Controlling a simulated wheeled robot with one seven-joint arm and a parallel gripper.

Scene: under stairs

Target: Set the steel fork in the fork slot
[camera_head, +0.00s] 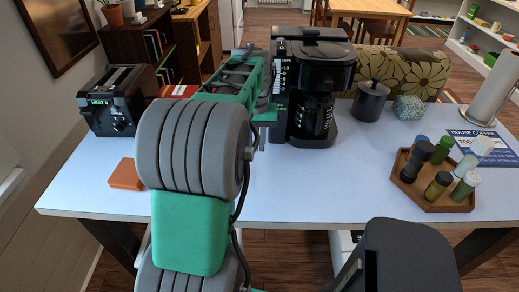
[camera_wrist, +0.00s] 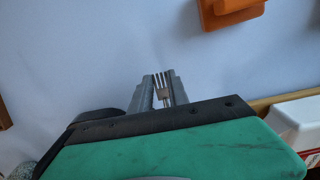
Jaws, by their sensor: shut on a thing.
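My gripper (camera_wrist: 161,77) shows in the wrist view with its two grey fingers shut on the steel fork (camera_wrist: 163,90). The fork's tines point away from the green gripper body, between the fingertips. Its handle is hidden behind the gripper. The white-blue tabletop lies beyond the fork; I cannot tell the gap between them. In the head view my arm hides the fork and the fingers. I cannot make out the fork slot in either view.
An orange block (camera_head: 126,174) lies on the table's left side. A toaster (camera_head: 115,100), a coffee maker (camera_head: 312,85), a dark canister (camera_head: 370,101) and a wooden tray (camera_head: 431,204) with several bottles stand around. The front middle of the table (camera_head: 320,185) is clear.

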